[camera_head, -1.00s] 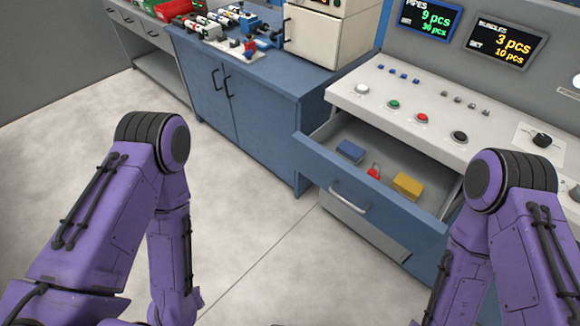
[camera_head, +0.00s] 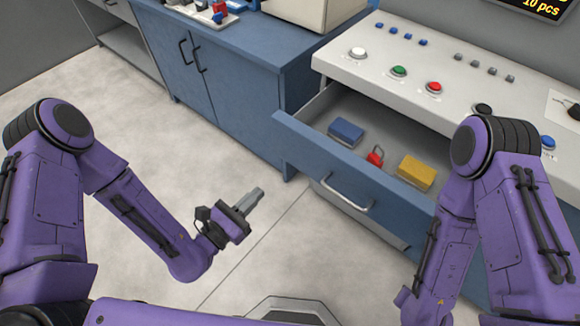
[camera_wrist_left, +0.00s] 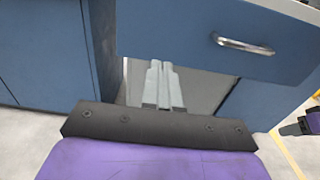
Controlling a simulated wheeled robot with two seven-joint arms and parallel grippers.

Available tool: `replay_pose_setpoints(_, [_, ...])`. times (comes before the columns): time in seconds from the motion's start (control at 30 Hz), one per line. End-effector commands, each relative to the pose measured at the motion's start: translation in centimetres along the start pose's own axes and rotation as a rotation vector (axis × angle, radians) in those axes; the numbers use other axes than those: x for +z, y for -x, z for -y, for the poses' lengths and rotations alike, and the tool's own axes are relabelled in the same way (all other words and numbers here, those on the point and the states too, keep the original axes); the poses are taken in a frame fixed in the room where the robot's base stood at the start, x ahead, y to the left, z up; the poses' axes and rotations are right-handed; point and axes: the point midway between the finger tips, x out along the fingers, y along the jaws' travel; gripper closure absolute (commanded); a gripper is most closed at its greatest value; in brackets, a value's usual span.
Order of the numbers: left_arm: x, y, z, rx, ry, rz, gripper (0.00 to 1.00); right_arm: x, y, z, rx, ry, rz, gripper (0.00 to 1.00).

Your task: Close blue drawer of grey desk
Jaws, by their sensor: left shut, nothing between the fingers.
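The blue drawer (camera_head: 312,168) of the grey desk (camera_head: 455,85) stands pulled out. It holds a blue block (camera_head: 345,132), a red padlock (camera_head: 376,156) and a yellow block (camera_head: 417,171). A metal handle (camera_head: 346,199) is on its front. My left gripper (camera_head: 256,195) is shut and empty, in front of the drawer, to the left of the handle and apart from it. In the left wrist view its fingers (camera_wrist_left: 160,85) are together, with the drawer front (camera_wrist_left: 180,35) and the handle (camera_wrist_left: 243,46) beyond them.
A blue cabinet (camera_head: 225,75) with two dark handles stands left of the desk. The desk top carries green, red and other buttons (camera_head: 399,72). The floor (camera_head: 130,120) in front of the cabinet is clear.

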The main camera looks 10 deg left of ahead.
Motion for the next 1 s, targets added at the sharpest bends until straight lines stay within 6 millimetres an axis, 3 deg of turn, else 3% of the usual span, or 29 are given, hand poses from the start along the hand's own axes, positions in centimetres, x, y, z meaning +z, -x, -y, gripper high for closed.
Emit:
replay_pose_setpoints(0.17, [0.5,-2.6,0.2,-0.006,0.007,0.007,1.0,-0.4,0.8,-0.1,0.0,0.0,0.0,0.63])
replay_pose_setpoints(0.6, [0.4,-11.7,0.2,-0.005,0.005,0.003,1.0,-1.2,2.8,-0.3,0.0,0.0,0.0,0.63])
replay_pose_setpoints(0.8, [0.2,-13.5,0.2,-0.004,0.005,0.001,1.0,-1.3,3.1,-0.3,0.0,0.0,0.0,0.63])
replay_pose_setpoints(1.0, [0.1,-13.8,0.1,-0.003,0.006,0.001,1.0,-1.3,3.1,-0.3,0.0,0.0,0.0,0.63])
